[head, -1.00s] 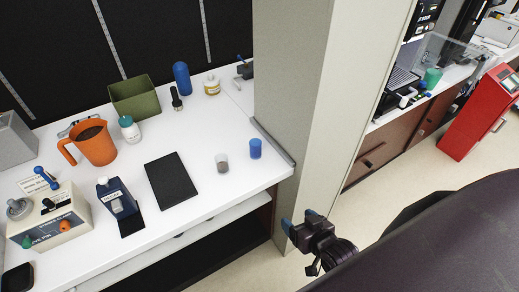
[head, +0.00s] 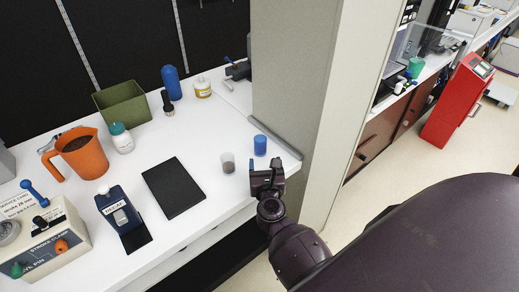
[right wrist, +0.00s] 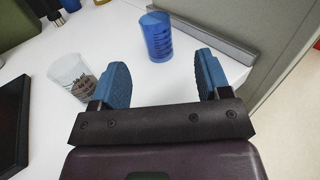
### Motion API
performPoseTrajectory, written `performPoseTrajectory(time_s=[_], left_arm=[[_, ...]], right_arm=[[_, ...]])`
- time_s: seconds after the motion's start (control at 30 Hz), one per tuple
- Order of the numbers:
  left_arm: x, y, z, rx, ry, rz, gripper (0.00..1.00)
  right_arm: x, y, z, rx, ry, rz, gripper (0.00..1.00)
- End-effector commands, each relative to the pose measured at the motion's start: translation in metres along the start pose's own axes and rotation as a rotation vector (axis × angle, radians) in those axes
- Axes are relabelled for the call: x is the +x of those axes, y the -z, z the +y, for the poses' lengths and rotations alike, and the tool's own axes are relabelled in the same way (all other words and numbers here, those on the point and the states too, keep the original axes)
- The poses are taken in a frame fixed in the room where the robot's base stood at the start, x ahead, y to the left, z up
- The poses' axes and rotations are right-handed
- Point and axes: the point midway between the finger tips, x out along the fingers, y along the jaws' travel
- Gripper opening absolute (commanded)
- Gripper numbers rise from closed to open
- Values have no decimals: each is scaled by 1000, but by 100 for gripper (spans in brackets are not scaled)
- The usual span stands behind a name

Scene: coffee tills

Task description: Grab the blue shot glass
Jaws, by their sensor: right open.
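The blue shot glass (head: 260,145) stands upright on the white counter near its right end, beside the pillar. It also shows in the right wrist view (right wrist: 157,38), ahead of and between the blue fingertips. My right gripper (head: 265,172) is open and empty, just in front of the glass on the near side and apart from it. In the right wrist view the right gripper (right wrist: 161,78) has its two blue-padded fingers spread. A clear shot glass with dark contents (head: 228,163) stands just left of the blue one. My left gripper is not in view.
A black mat (head: 174,187) lies left of the glasses on the white counter (head: 205,215). The beige pillar (head: 290,80) and a grey edge strip (head: 275,137) bound the right side. An orange jug (head: 85,155), green bin (head: 122,104) and blue bottle (head: 170,83) stand farther back.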

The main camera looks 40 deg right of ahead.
Motion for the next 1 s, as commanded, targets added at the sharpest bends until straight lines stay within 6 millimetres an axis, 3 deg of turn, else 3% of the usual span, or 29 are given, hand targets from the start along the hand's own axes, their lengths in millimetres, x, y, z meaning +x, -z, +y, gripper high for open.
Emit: performPoseTrajectory(time_s=[0.3,0.63,1.0], left_arm=[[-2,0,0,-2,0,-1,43],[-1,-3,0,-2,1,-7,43],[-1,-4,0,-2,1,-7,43]], right_arm=[[41,0,1,25,6,3,70],[64,-1,2,23,6,2,70],[106,0,6,23,5,4,70]])
